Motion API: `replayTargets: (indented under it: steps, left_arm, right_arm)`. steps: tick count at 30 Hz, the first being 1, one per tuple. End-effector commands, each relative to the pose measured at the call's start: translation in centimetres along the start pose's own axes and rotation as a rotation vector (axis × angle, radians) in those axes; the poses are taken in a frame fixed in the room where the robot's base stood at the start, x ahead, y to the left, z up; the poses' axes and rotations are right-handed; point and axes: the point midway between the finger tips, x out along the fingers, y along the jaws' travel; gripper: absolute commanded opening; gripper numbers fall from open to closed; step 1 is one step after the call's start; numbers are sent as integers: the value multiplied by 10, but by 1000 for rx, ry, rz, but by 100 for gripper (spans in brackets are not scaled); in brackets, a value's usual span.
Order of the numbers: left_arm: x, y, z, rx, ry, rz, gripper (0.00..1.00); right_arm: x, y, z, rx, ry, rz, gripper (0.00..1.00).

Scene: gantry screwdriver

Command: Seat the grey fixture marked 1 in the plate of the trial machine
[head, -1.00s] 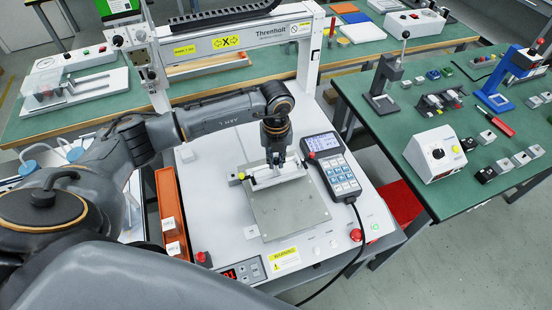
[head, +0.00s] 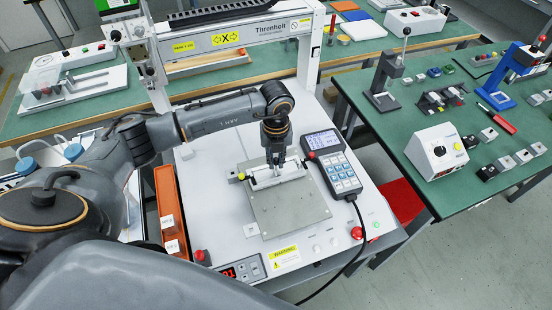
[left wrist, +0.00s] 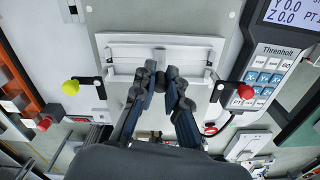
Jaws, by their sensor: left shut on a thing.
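The grey fixture (head: 266,182) is a long pale block lying across the upper part of the square metal plate (head: 290,212) of the trial machine. Its marking cannot be read. My left gripper (head: 275,160) points down at its middle. In the left wrist view my left gripper (left wrist: 160,88) is shut at the middle of the fixture (left wrist: 188,54), where a dark piece shows between the fingertips. A yellow knob (left wrist: 71,87) is on the left and a red knob (left wrist: 245,91) on the right. Whether the fixture lies flush on the plate cannot be told. My right gripper is not in view.
A pendant with a keypad (head: 341,174) lies close to the right of the plate, its cable running forward. An orange bin (head: 167,188) with small white pieces stands to the left. The machine's white gantry (head: 308,60) rises behind. The plate's front part is bare.

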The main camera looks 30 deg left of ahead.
Motion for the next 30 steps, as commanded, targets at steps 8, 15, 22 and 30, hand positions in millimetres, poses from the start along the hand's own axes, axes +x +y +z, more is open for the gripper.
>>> replayTargets:
  steps: [8,15,22,30]
  left_arm:
    - [3,-1,1,0,-2,-2,0]
    - [3,0,0,0,-1,-1,39]
    - [3,0,0,0,1,1,39]
    - [-39,-1,1,2,-3,-4,39]
  right_arm:
    - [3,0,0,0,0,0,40]
    - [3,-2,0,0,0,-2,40]
    - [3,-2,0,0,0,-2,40]
    - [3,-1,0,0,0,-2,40]
